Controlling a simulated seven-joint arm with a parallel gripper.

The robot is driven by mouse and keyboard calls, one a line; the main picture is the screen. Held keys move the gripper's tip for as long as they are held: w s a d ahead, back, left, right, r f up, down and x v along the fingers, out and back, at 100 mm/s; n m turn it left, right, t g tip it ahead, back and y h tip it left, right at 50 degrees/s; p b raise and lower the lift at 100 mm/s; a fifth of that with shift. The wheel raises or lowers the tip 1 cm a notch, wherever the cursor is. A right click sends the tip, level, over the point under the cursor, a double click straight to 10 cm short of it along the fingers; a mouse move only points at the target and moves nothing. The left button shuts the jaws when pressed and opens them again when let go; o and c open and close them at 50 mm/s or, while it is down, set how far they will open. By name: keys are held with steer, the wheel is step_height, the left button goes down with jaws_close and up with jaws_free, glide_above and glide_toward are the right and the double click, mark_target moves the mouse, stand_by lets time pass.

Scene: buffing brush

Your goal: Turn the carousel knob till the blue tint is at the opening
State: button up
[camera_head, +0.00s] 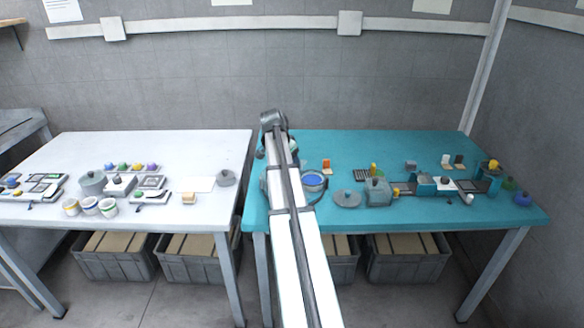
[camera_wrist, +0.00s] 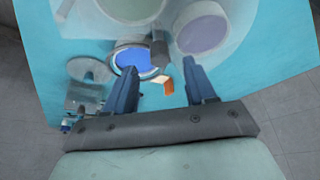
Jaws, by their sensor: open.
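The carousel is partly hidden behind my arm in the head view, where a round blue tint (camera_head: 313,181) shows just right of the arm. In the wrist view the blue tint (camera_wrist: 133,60) is vivid inside a pale rim. A duller purple round (camera_wrist: 203,32) and a greyish round (camera_wrist: 132,6) look veiled by a pale cover. A dark grey upright piece (camera_wrist: 160,48), possibly the knob, stands between the blue and purple rounds. My gripper (camera_wrist: 160,72) is open, with nothing between its fingers, close to this piece. I cannot tell whether they touch. The head view hides my fingers.
An orange block (camera_head: 326,164) stands on the teal table (camera_head: 400,145) behind the blue tint. A grey disc (camera_head: 347,199) and a grey machine (camera_head: 378,191) are to the right. The back of the teal table is mostly clear. A white table (camera_head: 200,150) stands at left.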

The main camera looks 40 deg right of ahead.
steer(key=v, duration=1)
steer(key=shift+f, duration=0.1)
steer(key=s+a+f+n+g+y, duration=0.2)
steer(key=s+a+f+n+g, duration=0.1)
steer(key=s+a+f, duration=0.85)
steer(key=s+a+f+n+g+y, duration=0.1)
steer(key=s+a+f+n, duration=0.15)
steer(key=a+f, duration=0.65)
steer(key=s+a+f+n, duration=0.1)
steer(key=a+f+n, duration=0.3)
steer(key=f, duration=0.8)
steer(key=s+a+f+n+g+y, duration=0.1)
steer(key=s+a+f+n, duration=0.1)
steer(key=a+f, duration=0.75)
steer(key=s+a+f+n, duration=0.2)
steer(key=s+a+f, duration=0.2)
steer(key=s+f, duration=0.2)
steer(key=s+a+f+n+g, duration=0.1)
steer(key=s+a+f, duration=0.3)
steer(key=s, duration=0.5)
steer(key=s+a+f+n, duration=0.3)
steer(key=s+a+f, duration=0.2)
steer(key=s+f, duration=0.2)
steer(key=shift+s+f+g+y, duration=0.15)
steer(key=shift+f+g+y, duration=0.15)
steer(key=shift+g, duration=0.1)
